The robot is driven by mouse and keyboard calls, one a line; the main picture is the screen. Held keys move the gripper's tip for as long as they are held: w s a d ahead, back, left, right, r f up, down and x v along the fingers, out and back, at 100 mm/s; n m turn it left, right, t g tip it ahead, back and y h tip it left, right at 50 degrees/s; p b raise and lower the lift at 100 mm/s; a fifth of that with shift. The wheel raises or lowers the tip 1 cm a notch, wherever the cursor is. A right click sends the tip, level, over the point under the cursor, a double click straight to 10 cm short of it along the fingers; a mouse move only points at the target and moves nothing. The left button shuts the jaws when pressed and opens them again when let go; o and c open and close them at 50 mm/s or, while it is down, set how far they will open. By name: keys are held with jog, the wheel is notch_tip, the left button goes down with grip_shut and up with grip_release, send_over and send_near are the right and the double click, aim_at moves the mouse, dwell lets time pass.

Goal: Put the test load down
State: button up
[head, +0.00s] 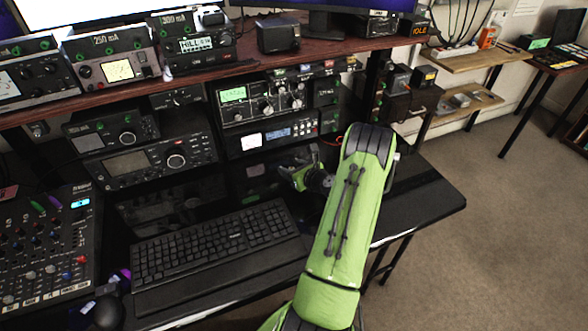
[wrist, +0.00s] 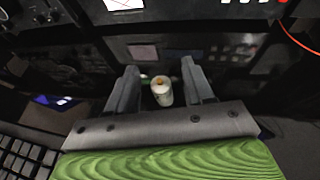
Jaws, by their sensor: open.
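The likely test load is a small pale cylinder with an orange-brown spot on top (wrist: 161,90). In the wrist view it stands upright between the two fingers of my gripper (wrist: 160,85), near the tips. The fingers are apart, with a gap on each side of the cylinder. In the head view my green arm reaches down to the desk, and my gripper (head: 312,180) is low in front of the radio stack. The cylinder cannot be made out clearly in the head view. Whether its base rests on the desk is hard to tell.
A black keyboard (head: 215,240) lies on the desk left of my arm. A mixer (head: 45,250) is at far left. Radio units (head: 265,135) stand close behind my gripper, under a wooden shelf (head: 220,72). An orange cable (wrist: 297,38) hangs at right. The desk's right end (head: 425,200) is clear.

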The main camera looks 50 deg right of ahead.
jog(key=p+v, duration=0.2)
jog(key=v, duration=1)
jog(key=shift+r, duration=0.2)
jog(key=w+a+r+n+g+y, duration=0.2)
jog(key=w+a+r+n, duration=0.15)
jog(key=a+n, duration=0.4)
jog(key=w+a+r+n+g+y, duration=0.1)
jog(key=w+a+r+n+y, duration=0.2)
jog(key=a+n, duration=0.45)
jog(key=w+a+r+n+g+y, duration=0.2)
jog(key=w+a+r+n, duration=0.15)
jog(key=a+n, duration=0.4)
jog(key=s+a+r+n+g+h, duration=0.1)
jog(key=s+a+r+n, duration=0.4)
jog(key=s+a+n, duration=0.2)
jog(key=s+a+r+n+g+h, duration=0.1)
jog(key=s+a+r+n+h, duration=0.1)
jog(key=s+a+r+n, duration=0.3)
jog(key=s+a+n, duration=0.2)
jog(key=s+n, duration=0.2)
jog(key=n, duration=0.1)
jog(key=shift+s+a, duration=0.2)
jog(key=shift+s, duration=0.15)
jog(key=shift+r, duration=0.1)
